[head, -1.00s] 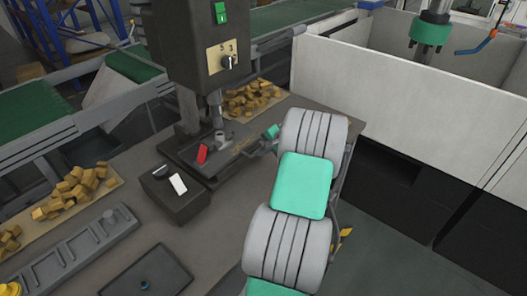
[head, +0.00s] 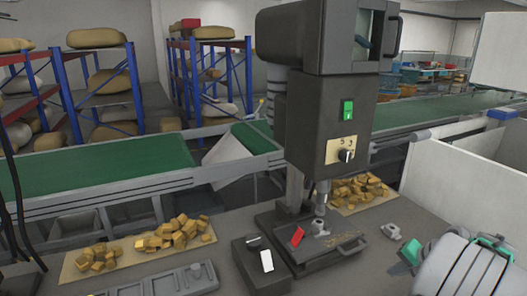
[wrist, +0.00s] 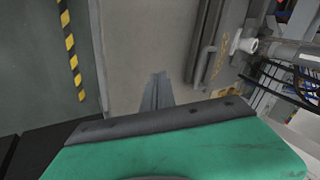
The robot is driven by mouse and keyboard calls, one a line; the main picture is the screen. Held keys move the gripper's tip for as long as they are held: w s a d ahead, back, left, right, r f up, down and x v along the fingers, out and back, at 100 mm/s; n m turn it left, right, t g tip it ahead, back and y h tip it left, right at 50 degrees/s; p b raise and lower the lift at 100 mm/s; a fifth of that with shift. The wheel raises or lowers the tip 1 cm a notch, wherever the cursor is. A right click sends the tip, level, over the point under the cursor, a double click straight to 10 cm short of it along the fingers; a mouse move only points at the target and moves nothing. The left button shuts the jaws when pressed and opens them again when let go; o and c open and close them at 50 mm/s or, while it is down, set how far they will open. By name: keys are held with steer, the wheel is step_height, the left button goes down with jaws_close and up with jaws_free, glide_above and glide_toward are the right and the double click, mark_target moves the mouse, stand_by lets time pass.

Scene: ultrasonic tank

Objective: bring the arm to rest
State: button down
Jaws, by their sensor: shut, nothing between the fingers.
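My arm (head: 465,268) shows at the lower right of the head view, grey-white with green parts, beside the dark bench. My gripper (wrist: 157,88) shows in the wrist view as narrow grey fingers together beyond a dark bar and a green housing. It is shut and empty, and nothing touches the fingertips that I can see. The gripper cannot be made out in the head view.
A drill press (head: 318,110) stands on the bench (head: 215,262), near a dark box with switches (head: 258,258). Wooden blocks (head: 170,235) lie at left. A pale partition wall (head: 430,180) stands at right. The wrist view shows a yellow-black striped strip (wrist: 72,50).

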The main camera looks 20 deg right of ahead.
steer(key=s+a+f+n+g+y, duration=0.15)
steer(key=s+a+f+g, duration=0.45)
steer(key=s+a, duration=0.6)
steer(key=w+a+r+n+t, duration=0.1)
steer(key=w+a+r+n, duration=0.3)
steer(key=a, duration=0.6)
steer(key=w+a+r+n+t+h, duration=0.1)
steer(key=w+a+r+n, duration=0.3)
steer(key=a, duration=0.7)
steer(key=w+a+r+n+t+h, duration=0.1)
steer(key=w+a+r+n, duration=0.3)
steer(key=a, duration=0.7)
steer(key=shift+r, duration=0.55)
steer(key=shift+a+n, duration=0.1)
steer(key=shift+n, duration=0.15)
